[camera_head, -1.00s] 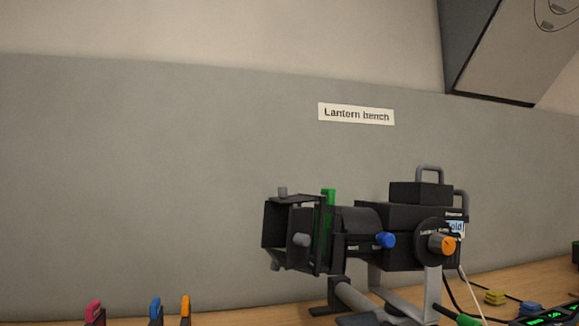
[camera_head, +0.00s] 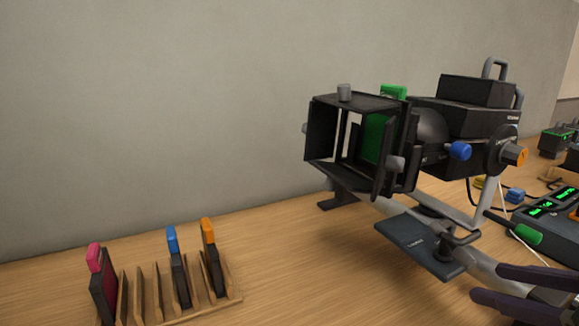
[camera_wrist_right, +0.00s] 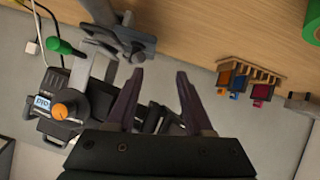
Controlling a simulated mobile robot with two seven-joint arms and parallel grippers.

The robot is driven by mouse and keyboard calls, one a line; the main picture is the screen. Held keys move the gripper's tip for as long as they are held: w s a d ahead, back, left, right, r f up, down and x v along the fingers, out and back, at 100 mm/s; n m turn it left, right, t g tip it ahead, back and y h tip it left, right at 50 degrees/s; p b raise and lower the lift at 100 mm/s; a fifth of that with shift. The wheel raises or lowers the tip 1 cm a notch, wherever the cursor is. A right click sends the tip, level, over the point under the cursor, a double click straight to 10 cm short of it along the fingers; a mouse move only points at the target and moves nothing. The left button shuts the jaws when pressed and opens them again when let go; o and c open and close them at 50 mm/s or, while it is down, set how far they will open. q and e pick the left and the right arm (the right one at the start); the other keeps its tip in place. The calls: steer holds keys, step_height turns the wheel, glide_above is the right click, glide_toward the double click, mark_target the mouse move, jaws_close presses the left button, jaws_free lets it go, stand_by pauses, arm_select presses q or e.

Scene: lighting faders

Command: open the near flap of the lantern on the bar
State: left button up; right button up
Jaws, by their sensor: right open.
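My right gripper (camera_head: 486,282) is at the lower right, open and empty, below the lantern and apart from the flaps. In the right wrist view the open fingers (camera_wrist_right: 160,72) are in front of the lantern (camera_wrist_right: 60,128), hiding part of it.
A wooden rack (camera_head: 205,305) with pink, blue and orange tabbed pieces stands at the lower left. Bare bench lies between rack and lantern. The wall is close behind.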

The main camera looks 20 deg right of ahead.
step_height(320, 180, up, 4)
steer(key=w+d+n+t+y+b, duration=0.2)
steer(key=n+t+y, duration=0.1)
steer(key=y, duration=0.1)
steer(key=n+g+y+b, duration=0.1)
steer(key=n+y, duration=0.4)
steer(key=y, duration=0.3)
glide_toward(393, 160)
arm_select(q)
step_height(393, 160, down, 9)
steer(key=b, duration=0.5)
steer(key=shift+s+r, duration=0.1)
steer(key=shift+r, duration=0.05)
steer(key=shift+f+b, duration=0.4)
arm_select(e)
steer(key=x, duration=0.7)
steer(key=shift+w+d+f, duration=0.2)
steer(key=shift+w+f, duration=0.1)
steer(key=shift+c, duration=0.4)
arm_select(q)
steer(key=shift+d, duration=0.1)
arm_select(e)
jaws_close()
